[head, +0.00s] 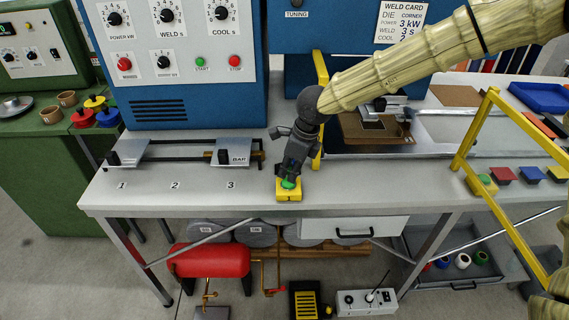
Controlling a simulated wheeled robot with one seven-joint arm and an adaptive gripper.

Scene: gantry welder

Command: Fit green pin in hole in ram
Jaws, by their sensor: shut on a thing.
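My gripper (289,178) points down at the front edge of the grey bench (150,190), near its middle. It is shut on a small green piece, which I take to be the green pin (289,184). The pin shows just below the fingers, over a yellow block (288,196). I cannot tell whether the pin sits in that block or is apart from it. The ram is not clear to see. My arm crosses in front of the welder's opening, where a grey metal part (392,103) shows above a brown plate (372,131).
A yellow frame (515,122) rises at the right, near several coloured blocks (503,175). A slide with a "BAR" block (234,158) lies left of my gripper. Blue control cabinets (165,60) stand behind. The bench front by labels 1 to 3 is clear.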

